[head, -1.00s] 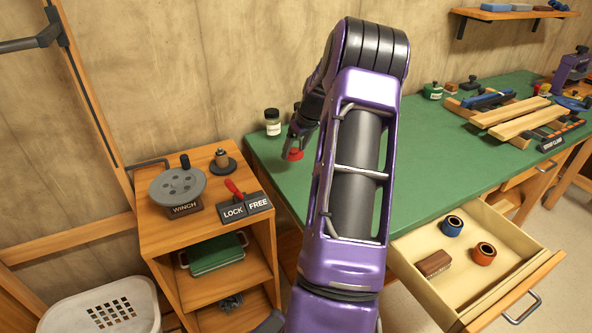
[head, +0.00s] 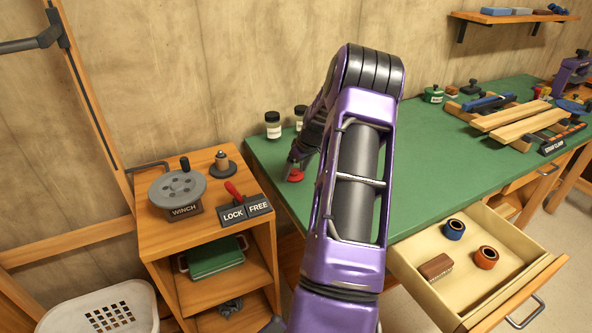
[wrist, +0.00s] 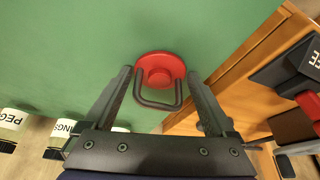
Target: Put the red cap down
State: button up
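The red cap (head: 295,176) is a round red disc with a raised centre and appears to rest on the green bench top (head: 262,162), close to its left front edge. It also shows in the wrist view (wrist: 160,65), with a dark U-shaped handle standing on it. My gripper (wrist: 159,75) is open, with one finger on each side of the cap and handle and a narrow gap at both. In the head view my gripper (head: 296,160) is directly above the cap, and my arm hides part of the bench behind it.
Two labelled jars (head: 272,125) stand at the back of the bench. A wooden stand (head: 160,240) with a winch (head: 178,188) and a LOCK/FREE lever (head: 234,190) is left of the bench. An open drawer (head: 420,245) holds a brush and two rings.

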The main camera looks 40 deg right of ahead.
jog(key=shift+o, duration=0.4)
jog(key=shift+s+r, duration=0.15)
jog(key=shift+r, duration=0.4)
jog(key=p+v, duration=0.1)
jog(key=v, duration=1)
jog(key=shift+r, duration=0.15)
